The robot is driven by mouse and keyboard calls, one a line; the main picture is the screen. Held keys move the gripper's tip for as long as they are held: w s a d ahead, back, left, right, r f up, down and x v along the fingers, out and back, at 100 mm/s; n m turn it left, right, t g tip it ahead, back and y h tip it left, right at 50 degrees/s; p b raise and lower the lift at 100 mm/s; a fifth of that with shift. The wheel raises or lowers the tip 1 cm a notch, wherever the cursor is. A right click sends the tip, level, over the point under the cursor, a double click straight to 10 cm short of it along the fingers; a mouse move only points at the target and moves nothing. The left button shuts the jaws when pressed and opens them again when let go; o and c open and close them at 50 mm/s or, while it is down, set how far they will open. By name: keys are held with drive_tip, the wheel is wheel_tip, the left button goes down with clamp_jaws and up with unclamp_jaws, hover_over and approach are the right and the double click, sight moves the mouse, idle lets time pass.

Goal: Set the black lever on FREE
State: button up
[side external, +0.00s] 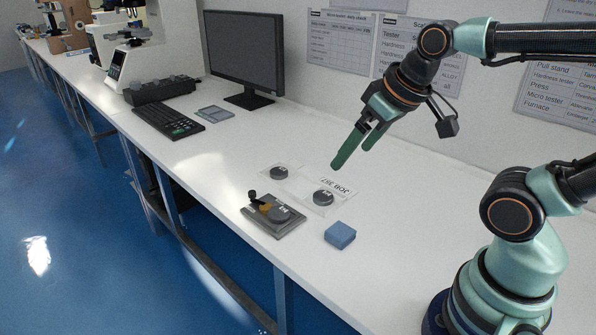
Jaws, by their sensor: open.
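The black lever (257,198) stands at the left side of a small grey fixture (279,228) near the front edge of the white bench. The FREE marking is too small to read, so I cannot tell which setting the lever is on. My gripper (354,158) is above the bench, up and to the right of the fixture, well apart from it. Its two green fingers point down-left and are open with nothing between them.
A monitor (246,52), keyboard (167,121) and testers (128,55) stand farther back. The bench between keyboard and plate is clear.

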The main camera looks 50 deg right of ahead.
drive_tip(key=shift+w+r, duration=0.15)
drive_tip(key=shift+w, duration=0.05)
drive_tip(key=c, duration=0.7)
drive_tip(key=shift+o, duration=0.2)
drive_tip(key=w+r+n+g, duration=0.1)
drive_tip(key=w+r, duration=0.2)
drive_tip(key=w, duration=0.3)
drive_tip(key=n+g, duration=0.4)
drive_tip(key=g, duration=0.1)
hover_over(252, 192)
wheel_tip(252, 192, down, 13)
wheel_tip(252, 192, down, 12)
drive_tip(key=shift+r, duration=0.2)
clamp_jaws()
